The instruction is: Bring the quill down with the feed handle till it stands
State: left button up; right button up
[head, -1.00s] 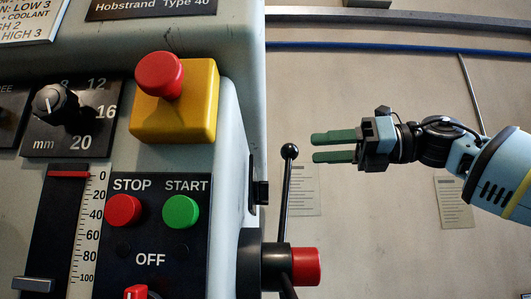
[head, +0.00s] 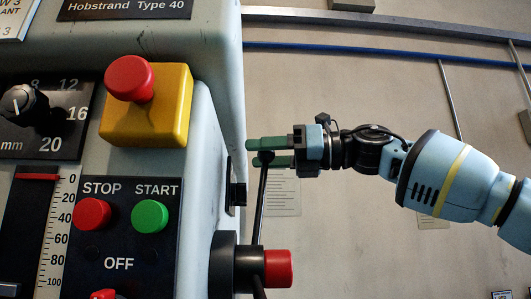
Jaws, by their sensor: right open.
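The feed handle is a thin black lever (head: 260,205) with a round black knob (head: 265,157) on top. It rises almost upright from a dark hub (head: 237,264) with a red end cap (head: 278,268) on the machine's right side. My right gripper (head: 266,152) comes in level from the right, with green fingers open. The knob shows between its fingertips, overlapping the lower one; I cannot tell if they touch. The quill itself is not in view. On the depth scale (head: 57,230) the red pointer (head: 37,177) stands at 0. My left gripper is not in view.
The machine's front carries a red emergency button (head: 129,78) on a yellow box (head: 165,112), a red STOP button (head: 92,215) and a green START button (head: 149,217). A second lever runs down from the hub.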

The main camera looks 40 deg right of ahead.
grip_shut()
dwell(0.3)
